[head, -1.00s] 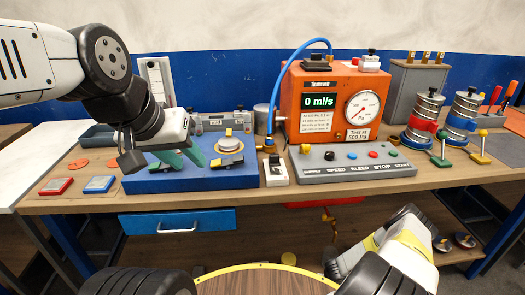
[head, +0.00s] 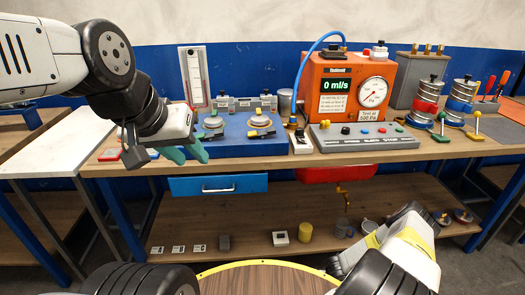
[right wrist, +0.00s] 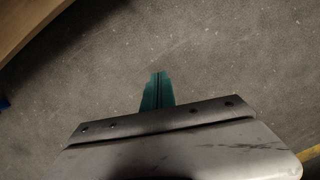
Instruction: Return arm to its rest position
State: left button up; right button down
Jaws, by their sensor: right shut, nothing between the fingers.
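My left gripper (head: 187,151) comes in from the left in the head view, with its two green fingers spread apart and empty. It hangs in front of the blue fixture (head: 240,147), overlapping its left end in the picture. My right arm (head: 395,255) is low at the bottom right of the head view, in front of the bench; its fingertips are not clear there. In the right wrist view the green fingers of my right gripper (right wrist: 158,90) are together and empty, over bare grey floor.
The wooden bench (head: 440,158) carries an orange flow tester (head: 332,70) with a grey button panel (head: 365,143). A blue drawer (head: 218,186) and a red drawer (head: 335,174) hang below. The lower shelf (head: 262,222) holds small parts, including a yellow cylinder (head: 305,233).

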jog(key=w+d+r+n+t+y, duration=0.1)
jog(key=w+r+n, duration=0.4)
jog(key=w+r, duration=0.45)
jog(key=w+d+r+n+t, duration=0.15)
jog(key=w+r+n, duration=0.35)
jog(key=r, duration=0.8)
jog(key=w+a+r+n, duration=0.1)
jog(key=a+r+n, duration=0.15)
jog(key=r, duration=0.65)
jog(key=w+a+r+n+y, duration=0.15)
jog(key=r+n, duration=0.25)
jog(key=r, duration=0.5)
jog(key=w+a+r+n, duration=0.2)
jog(key=r+n, duration=0.1)
jog(key=r, duration=0.6)
jog(key=s+a+r+n, duration=0.45)
jog(key=s+r, duration=0.25)
jog(key=r, duration=0.5)
jog(key=s+a+r+n, duration=0.4)
jog(key=s+r+n, duration=0.25)
jog(key=r, duration=0.45)
jog(key=s+a+r+n, duration=0.1)
jog(key=s+r+n, duration=0.2)
jog(key=s, duration=0.7)
jog(key=s+a+r+n, duration=0.1)
jog(key=s+r+n, duration=0.2)
jog(key=s, duration=0.8)
jog(key=shift+r+n+t, duration=0.35)
jog(key=shift+n+t, duration=0.1)
jog(key=shift+n, duration=0.8)
